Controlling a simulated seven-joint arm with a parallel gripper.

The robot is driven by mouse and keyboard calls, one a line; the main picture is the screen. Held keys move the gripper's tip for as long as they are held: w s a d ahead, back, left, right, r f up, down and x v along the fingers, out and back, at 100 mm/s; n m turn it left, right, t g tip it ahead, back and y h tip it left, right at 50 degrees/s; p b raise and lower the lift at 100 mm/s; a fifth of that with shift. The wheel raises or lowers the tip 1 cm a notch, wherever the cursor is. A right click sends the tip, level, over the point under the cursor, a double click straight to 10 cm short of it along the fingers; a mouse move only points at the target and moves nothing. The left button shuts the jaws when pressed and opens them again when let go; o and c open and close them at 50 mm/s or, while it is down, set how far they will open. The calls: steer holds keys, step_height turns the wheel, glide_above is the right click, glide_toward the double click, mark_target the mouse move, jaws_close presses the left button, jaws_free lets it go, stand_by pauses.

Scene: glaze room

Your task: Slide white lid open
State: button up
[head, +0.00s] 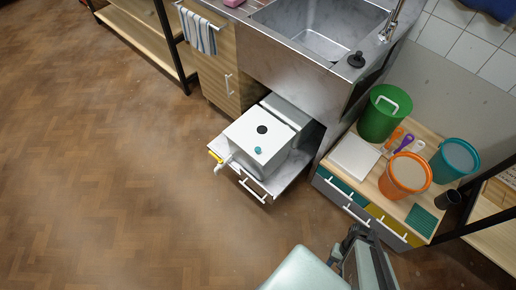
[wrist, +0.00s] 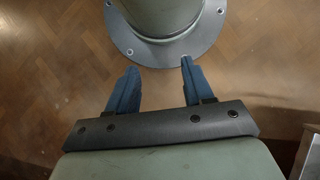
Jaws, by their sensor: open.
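A white lid (head: 256,146) covers the top of a boxy white container on a pulled-out slab below the sink. The lid has a dark round spot near its middle and a small teal knob (head: 258,150) nearer its front. A white spout sticks out at the container's front left. Behind the lid is a grey surface; I cannot tell whether it is part of the container. My gripper (wrist: 158,70) is open and empty in the wrist view, its two blue fingers apart above the wood floor. In the head view my arm is at the bottom, well away from the lid.
A sink (head: 322,38) stands behind the container, beside a wooden cabinet (head: 212,75) with a striped towel (head: 198,32). At right, a low drawer unit carries a green bucket (head: 378,118), an orange bucket (head: 405,175) and a teal-topped bucket (head: 457,158). The floor at left is clear.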

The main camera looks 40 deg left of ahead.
steer(key=w+a+f+n+t+y, duration=0.1)
steer(key=w+a+f+n+t, duration=0.25)
steer(key=w+a, duration=0.45)
steer(key=w+a+f+n+t+y, duration=0.1)
steer(key=w+a+f+n+t, duration=0.15)
steer(key=w+a+t, duration=0.4)
steer(key=w+a+f+n+t+y, duration=0.2)
steer(key=w+a+n, duration=0.1)
steer(key=w+a, duration=0.65)
steer(key=n+g+y, duration=0.6)
steer(key=y, duration=1)
glide_toward(260, 151)
steer(key=a, duration=1.1)
steer(key=shift+s+a+r, duration=0.1)
steer(key=shift+a+r, duration=0.05)
steer(key=shift+r, duration=0.05)
steer(key=shift+c, duration=0.3)
